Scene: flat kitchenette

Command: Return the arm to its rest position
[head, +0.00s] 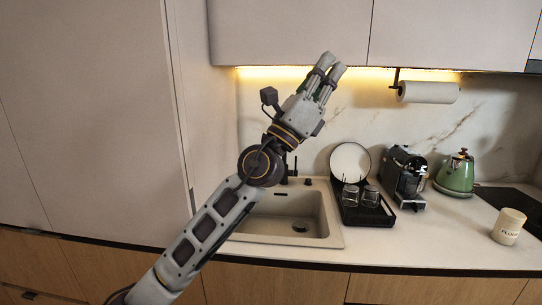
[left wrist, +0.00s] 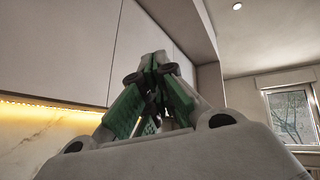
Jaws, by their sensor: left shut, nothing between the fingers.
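My left arm comes in from the lower left in the head view and reaches up in front of the sink. Its gripper (head: 333,68) is raised above the sink, in front of the lower edge of the upper cabinets. The fingers point up and to the right. In the left wrist view the gripper (left wrist: 154,60) shows its green inner pads, with the fingertips converging and nothing held between them. It is shut and empty. My right gripper is in neither view.
The sink (head: 334,240) lies below the arm. Right of it stand a black dish rack (head: 368,217) with a plate and glasses, a coffee machine (head: 405,175), a green kettle (head: 457,173) and a canister (head: 508,227). Upper cabinets (head: 440,35) and a paper roll (head: 430,92) hang above.

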